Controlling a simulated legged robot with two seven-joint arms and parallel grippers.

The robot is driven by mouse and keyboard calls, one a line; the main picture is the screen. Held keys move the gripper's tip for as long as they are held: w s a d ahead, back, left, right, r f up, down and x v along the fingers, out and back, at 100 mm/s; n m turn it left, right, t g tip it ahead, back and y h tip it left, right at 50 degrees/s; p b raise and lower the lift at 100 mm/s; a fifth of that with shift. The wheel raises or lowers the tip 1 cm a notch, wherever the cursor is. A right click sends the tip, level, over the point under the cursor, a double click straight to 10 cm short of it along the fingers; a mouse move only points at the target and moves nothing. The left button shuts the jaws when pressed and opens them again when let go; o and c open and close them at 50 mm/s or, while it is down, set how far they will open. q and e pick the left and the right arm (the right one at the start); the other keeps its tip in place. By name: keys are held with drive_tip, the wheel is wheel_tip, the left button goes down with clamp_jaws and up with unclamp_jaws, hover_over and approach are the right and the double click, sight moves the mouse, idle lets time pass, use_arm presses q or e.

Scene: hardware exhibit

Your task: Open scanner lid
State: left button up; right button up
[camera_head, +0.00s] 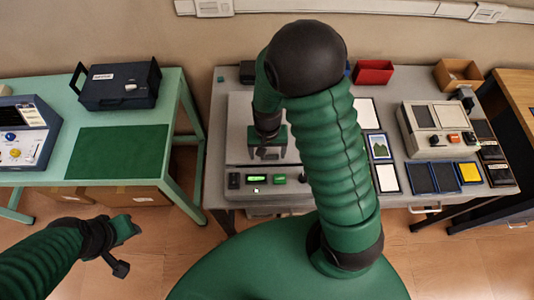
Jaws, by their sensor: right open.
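The scanner (236,145) is a pale grey flat box on the grey table in the middle, with a front strip of dark buttons and a small green display. Its lid looks flat and down, but my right arm covers much of it. My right gripper (268,150) is open over the middle of the scanner, pointing down; I cannot tell whether it touches the lid. My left gripper (125,240) is low at the left, over the floor in front of the green table and far from the scanner; its jaw state is unclear.
Right of the scanner are framed pictures (379,146), a beige device (436,128), dark and yellow pads (468,172) and a red bin (373,72). The green table (60,178) at left holds a dark blue case (118,87) and an instrument (25,132). A floor gap separates the tables.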

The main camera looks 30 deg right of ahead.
drive_tip(key=shift+d+f, duration=0.3)
drive_tip(key=shift+f, duration=0.35)
drive_tip(key=shift+w+d+f, duration=0.1)
drive_tip(key=shift+d+f, duration=0.1)
drive_tip(key=shift+d, duration=0.35)
drive_tip(key=shift+a+r, duration=0.1)
drive_tip(key=shift+a, duration=0.45)
drive_tip(key=c, duration=0.8)
drive_tip(key=shift+d, duration=0.15)
clamp_jaws()
